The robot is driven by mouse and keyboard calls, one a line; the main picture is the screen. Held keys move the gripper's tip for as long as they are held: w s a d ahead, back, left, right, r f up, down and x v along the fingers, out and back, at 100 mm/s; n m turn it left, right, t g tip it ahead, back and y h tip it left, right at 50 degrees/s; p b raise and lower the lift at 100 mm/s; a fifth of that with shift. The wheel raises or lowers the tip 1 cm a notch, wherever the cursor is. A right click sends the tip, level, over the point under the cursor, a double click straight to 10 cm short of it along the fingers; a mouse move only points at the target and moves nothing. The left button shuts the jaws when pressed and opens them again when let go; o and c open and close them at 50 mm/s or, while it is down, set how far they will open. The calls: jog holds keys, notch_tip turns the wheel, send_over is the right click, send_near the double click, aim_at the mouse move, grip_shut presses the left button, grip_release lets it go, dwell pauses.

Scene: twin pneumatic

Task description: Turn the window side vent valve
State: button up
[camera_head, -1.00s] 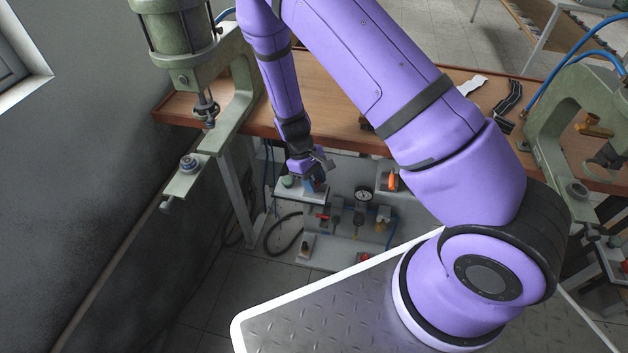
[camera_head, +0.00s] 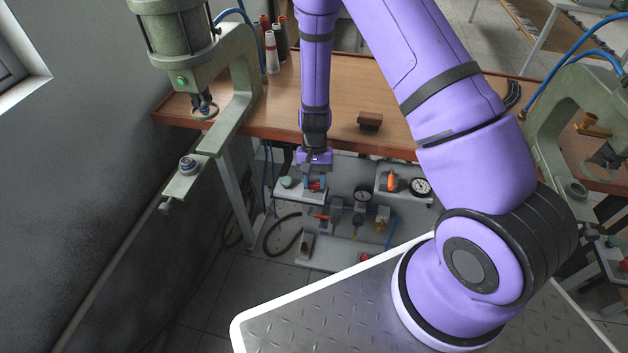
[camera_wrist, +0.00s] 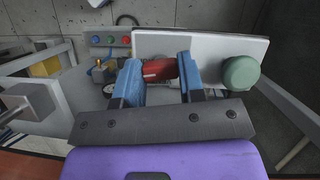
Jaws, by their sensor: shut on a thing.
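The red valve handle (camera_wrist: 160,70) sits on a pale bracket (camera_wrist: 218,45) on the window side of the pneumatic panel. In the wrist view the handle lies between the two blue fingers of my gripper (camera_wrist: 161,75), which is shut on it. In the head view my gripper (camera_head: 314,184) points down at the same bracket (camera_head: 292,196), and a little red of the handle (camera_head: 316,187) shows beside the fingers. A green round button (camera_wrist: 240,72) is to the right of the handle in the wrist view. The valve's body is mostly hidden.
The window-side press (camera_head: 182,45) shows a lit green lamp (camera_head: 182,81). A lower red lever (camera_head: 320,216), gauges (camera_head: 362,196) and an orange part (camera_head: 391,182) are nearby. A second press (camera_head: 560,115) stands right.

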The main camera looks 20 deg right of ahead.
jog(key=shift+m+t+y, duration=0.3)
jog(key=shift+m+y, duration=0.1)
jog(key=shift+m, duration=0.8)
jog(key=o, duration=0.9)
jog(key=shift+r, duration=0.1)
jog(key=v, duration=1)
jog(key=shift+w+d+r, duration=0.1)
jog(key=shift+d+r, duration=0.1)
jog(key=shift+r, duration=0.05)
jog(key=shift+r, duration=0.1)
